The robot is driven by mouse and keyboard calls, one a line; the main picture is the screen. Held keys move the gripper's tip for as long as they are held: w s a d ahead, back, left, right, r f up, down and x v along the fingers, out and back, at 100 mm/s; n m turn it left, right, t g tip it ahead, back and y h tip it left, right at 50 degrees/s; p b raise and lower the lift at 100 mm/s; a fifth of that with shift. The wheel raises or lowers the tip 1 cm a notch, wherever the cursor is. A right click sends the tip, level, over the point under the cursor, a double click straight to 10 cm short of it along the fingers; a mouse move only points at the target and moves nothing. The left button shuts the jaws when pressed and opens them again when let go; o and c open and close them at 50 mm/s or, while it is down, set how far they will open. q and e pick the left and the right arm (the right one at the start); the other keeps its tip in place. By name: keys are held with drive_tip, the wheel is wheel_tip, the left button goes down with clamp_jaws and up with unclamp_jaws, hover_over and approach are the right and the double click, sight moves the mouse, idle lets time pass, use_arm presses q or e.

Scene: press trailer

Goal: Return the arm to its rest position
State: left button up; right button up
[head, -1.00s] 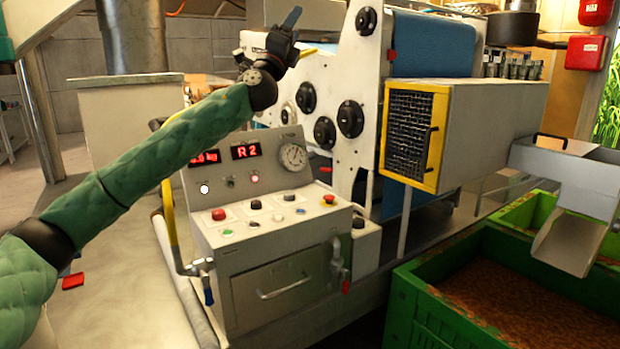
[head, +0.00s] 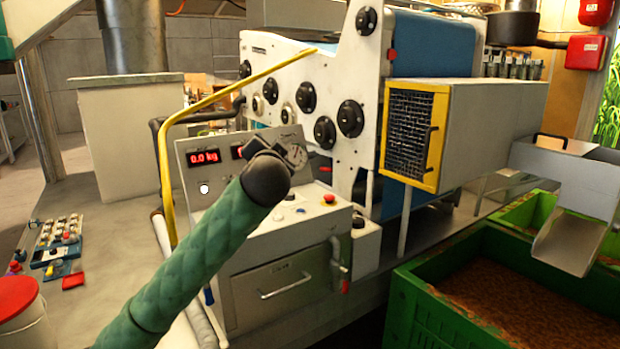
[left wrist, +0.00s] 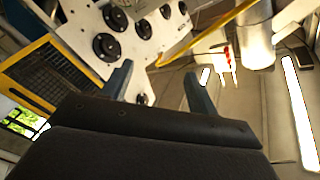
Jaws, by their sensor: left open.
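My left arm, in a green quilted sleeve, rises from the bottom of the head view in front of the control console (head: 275,245). Its dark wrist covers part of the console's panel and buttons. My left gripper (head: 270,148) is mostly hidden behind the wrist there. In the left wrist view its two fingers (left wrist: 162,85) are spread apart, with nothing between them. The white press panel with black knobs (left wrist: 130,38) shows beyond them. My right gripper is not in view.
A yellow rail (head: 165,175) stands left of the console. A yellow-framed guard box (head: 412,138) sticks out to the right. Green crates (head: 415,315) with brown contents stand at the lower right. A red-lidded bucket (head: 18,298) and small parts lie at left.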

use_arm(q)
drive_tip(key=s+a+f+n+g+h, duration=0.1)
drive_tip(key=s+a+f+g, duration=0.15)
drive_tip(key=s+f, duration=0.95)
drive_tip(key=s+a+f+n+g+h, duration=0.15)
drive_tip(key=s+f+g, duration=0.35)
drive_tip(key=f, duration=1.2)
drive_tip(key=s+a+f+n+g+h, duration=0.1)
drive_tip(key=s+f+n+g, duration=0.15)
drive_tip(key=s+f, duration=1.05)
drive_tip(key=s+f+g, duration=0.6)
drive_tip(key=s+f, duration=1.4)
drive_tip(key=s, duration=0.1)
drive_tip(key=shift+s+d+f, duration=0.1)
drive_tip(key=shift+s+d, duration=0.05)
